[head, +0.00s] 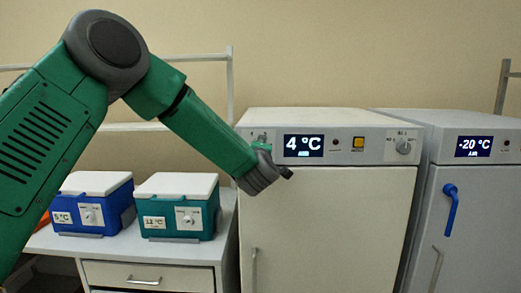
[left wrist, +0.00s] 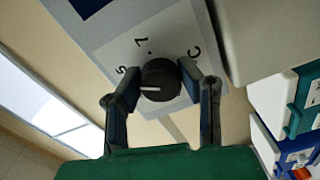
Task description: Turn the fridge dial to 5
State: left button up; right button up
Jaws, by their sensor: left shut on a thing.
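The dark fridge dial (left wrist: 159,79) sits on a light panel in the left wrist view, with a white pointer line. The pointer aims to the picture's left, slightly to one side of the printed 5; a 7 and a C are also printed around it. My left gripper (left wrist: 160,90) has one finger on each side of the dial and is shut on it. In the head view the left gripper (head: 263,149) is at the fridge's (head: 330,215) upper left panel, left of the display (head: 303,146), which reads 4 °C. The arm partly hides the dial there. My right gripper is out of view.
Another knob (head: 403,147) and a yellow button (head: 358,144) are on the same fridge panel. A -20 °C freezer (head: 480,210) stands at right. Blue (head: 120,208) and teal (head: 207,218) cool boxes sit on the counter at left, below the arm.

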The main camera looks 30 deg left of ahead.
pick_arm(q)
jog(key=shift+f, duration=0.3)
jog(key=o, duration=1.1)
jog(key=shift+o, duration=0.2)
jog(key=shift+a, duration=0.15)
jog(key=shift+r, duration=0.1)
jog(key=v, duration=1.2)
jog(key=shift+w, duration=0.15)
